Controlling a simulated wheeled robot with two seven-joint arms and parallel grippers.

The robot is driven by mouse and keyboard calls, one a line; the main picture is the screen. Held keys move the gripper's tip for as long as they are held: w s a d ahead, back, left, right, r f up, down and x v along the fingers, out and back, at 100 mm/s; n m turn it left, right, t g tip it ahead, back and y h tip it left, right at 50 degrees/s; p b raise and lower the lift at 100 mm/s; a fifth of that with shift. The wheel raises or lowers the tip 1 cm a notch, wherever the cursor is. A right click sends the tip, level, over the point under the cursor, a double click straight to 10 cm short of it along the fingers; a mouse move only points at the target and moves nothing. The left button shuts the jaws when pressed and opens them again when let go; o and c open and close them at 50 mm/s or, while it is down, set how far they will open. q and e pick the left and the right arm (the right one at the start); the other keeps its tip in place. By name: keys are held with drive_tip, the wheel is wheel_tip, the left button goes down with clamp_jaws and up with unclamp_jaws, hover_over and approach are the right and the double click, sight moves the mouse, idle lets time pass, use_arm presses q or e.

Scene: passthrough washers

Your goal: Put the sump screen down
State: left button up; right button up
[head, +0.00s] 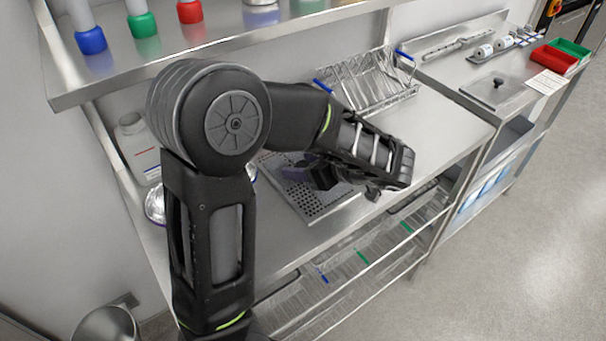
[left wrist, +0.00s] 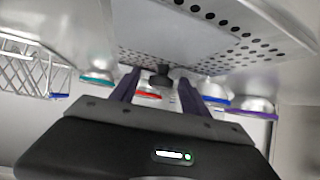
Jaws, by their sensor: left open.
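The sump screen (head: 312,206), a flat grey perforated metal plate, lies level at the steel counter. My left arm covers part of it in the head view. The left wrist view shows its holes and flat face close up (left wrist: 200,42), with a black knob (left wrist: 160,76) standing on it. My left gripper (head: 320,178) is over the screen with its dark fingers apart. In the left wrist view the fingers (left wrist: 158,88) are on either side of the knob, with gaps visible, so it is not clamped. My right gripper is not in view.
A wire basket (head: 368,82) with blue handles stands behind the screen. A white bottle (head: 134,134) and a shiny bowl (head: 155,205) are at the left. An overhead shelf (head: 235,40) holds colour-capped bottles. The counter right of the screen (head: 440,125) is clear.

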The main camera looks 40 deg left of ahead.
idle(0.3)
use_arm(q)
clamp_jaws()
idle(0.5)
idle(0.8)
